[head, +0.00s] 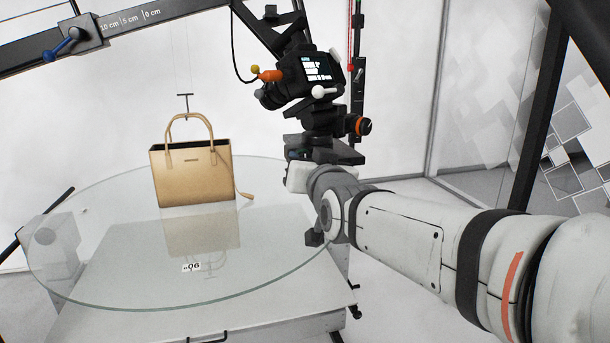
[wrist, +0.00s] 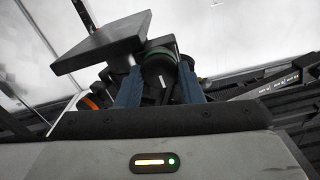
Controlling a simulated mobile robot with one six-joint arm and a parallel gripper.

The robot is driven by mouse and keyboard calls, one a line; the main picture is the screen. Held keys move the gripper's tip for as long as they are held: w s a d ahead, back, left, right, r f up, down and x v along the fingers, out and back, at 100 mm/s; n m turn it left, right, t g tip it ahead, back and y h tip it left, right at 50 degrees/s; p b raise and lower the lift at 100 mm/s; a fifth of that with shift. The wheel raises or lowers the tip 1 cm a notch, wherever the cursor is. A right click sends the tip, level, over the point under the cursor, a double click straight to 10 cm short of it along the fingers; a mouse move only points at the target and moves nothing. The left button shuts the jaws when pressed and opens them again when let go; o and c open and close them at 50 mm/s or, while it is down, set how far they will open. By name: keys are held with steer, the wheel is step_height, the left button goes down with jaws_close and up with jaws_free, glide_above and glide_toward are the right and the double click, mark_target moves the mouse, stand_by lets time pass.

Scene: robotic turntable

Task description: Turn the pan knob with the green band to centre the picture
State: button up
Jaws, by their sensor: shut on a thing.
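The pan knob (wrist: 160,68) is dark with a green band and a white mark on its face. It sits between the two blue fingers of my gripper (wrist: 161,80) in the wrist view. The fingers are shut on it from both sides. In the head view my gripper (head: 295,156) is under the camera head, partly behind my wrist, and the knob cannot be made out there. The camera (head: 312,74) has a lit rear screen, too small to read. A tan handbag (head: 194,176) stands upright on the glass turntable (head: 95,290).
A dark flat plate (wrist: 105,42) of the camera head overhangs the left finger in the wrist view. The glass edge lies close to my arm's left.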

stand_by(0.3)
steer(key=o, duration=1)
steer(key=shift+c, duration=0.2)
steer(key=b+v, duration=0.1)
steer(key=v, duration=0.7)
steer(key=s+d+f+g+h, duration=0.2)
steer(key=s+d+f+g, duration=0.15)
steer(key=f, duration=0.55)
steer(key=s+d+f+g+h, duration=0.15)
steer(key=d+f+g, duration=0.3)
steer(key=f, duration=0.45)
steer(key=s+d+f+g, duration=0.2)
steer(key=s+f+g, duration=0.1)
steer(key=s+f, duration=0.1)
steer(key=s+d+f+g+h+p, duration=0.1)
steer(key=s+d+f+g, duration=0.2)
steer(key=s+f, duration=0.2)
steer(key=shift+s+f+m+g, duration=0.3)
steer(key=shift+s+m+g, duration=0.1)
steer(key=shift+s, duration=0.8)
